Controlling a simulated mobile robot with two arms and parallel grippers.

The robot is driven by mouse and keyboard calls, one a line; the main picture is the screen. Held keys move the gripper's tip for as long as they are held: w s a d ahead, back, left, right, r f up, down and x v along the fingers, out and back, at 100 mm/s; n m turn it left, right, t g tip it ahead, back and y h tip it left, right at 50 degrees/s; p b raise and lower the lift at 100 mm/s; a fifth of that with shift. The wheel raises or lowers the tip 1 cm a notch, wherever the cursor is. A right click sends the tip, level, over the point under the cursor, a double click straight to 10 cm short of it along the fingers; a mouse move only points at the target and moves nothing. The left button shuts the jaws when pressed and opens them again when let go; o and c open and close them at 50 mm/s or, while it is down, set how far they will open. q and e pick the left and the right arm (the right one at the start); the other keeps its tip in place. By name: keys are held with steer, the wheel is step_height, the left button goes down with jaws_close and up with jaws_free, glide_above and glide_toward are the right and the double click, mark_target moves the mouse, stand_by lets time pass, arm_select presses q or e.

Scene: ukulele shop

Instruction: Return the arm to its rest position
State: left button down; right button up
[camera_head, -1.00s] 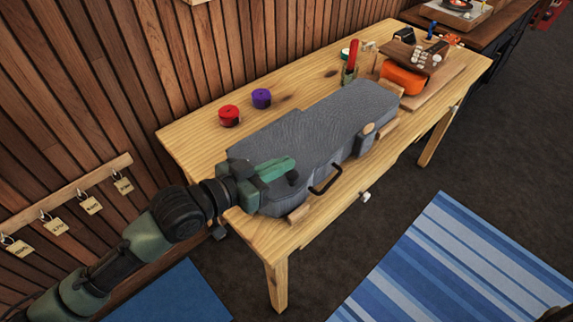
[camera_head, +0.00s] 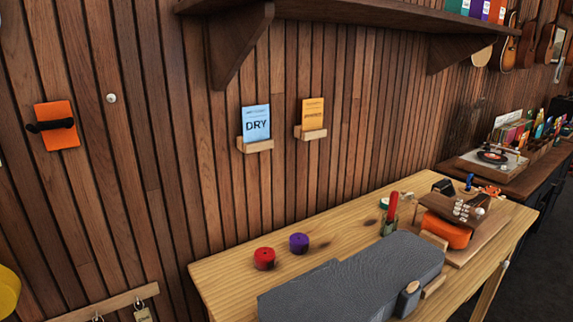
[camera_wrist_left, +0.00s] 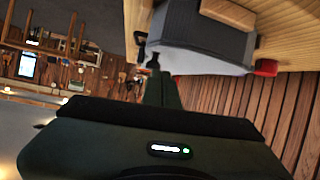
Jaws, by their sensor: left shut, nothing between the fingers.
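My left gripper (camera_wrist_left: 155,72) shows in the left wrist view with its green fingers shut and nothing between them. Its fingertips point toward the grey case (camera_wrist_left: 195,40), near the black handle (camera_wrist_left: 140,38); I cannot tell how far apart they are. In the head view the grey case (camera_head: 350,284) lies on the wooden table (camera_head: 222,281), its near part cut off by the frame. My left arm and gripper do not show in the head view. My right gripper is in neither view.
A red roll (camera_head: 264,258) and a purple roll (camera_head: 298,243) sit behind the case. An orange block (camera_head: 444,231) stands at the table's right end. The slatted wall carries a shelf (camera_head: 345,14), a DRY card (camera_head: 256,122) and a hook rail (camera_head: 100,308).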

arm_select(q)
steer(key=s+a+f+n+g+y, duration=0.6)
steer(key=s+a+f+y, duration=0.4)
steer(key=s+a+f, duration=0.75)
steer(key=s+f+x, duration=0.1)
steer(key=s+x, duration=0.2)
steer(key=x, duration=0.8)
steer(key=s+x, duration=0.2)
steer(key=x, duration=1)
steer(key=s+a+f, duration=0.1)
steer(key=s+f, duration=0.7)
steer(key=s+a+f+g, duration=0.1)
steer(key=s+a+f, duration=0.1)
steer(key=s+f, duration=0.7)
steer(key=shift+s+a+f+g, duration=0.25)
steer(key=shift+s+f+g, duration=0.05)
steer(key=shift+s, duration=0.05)
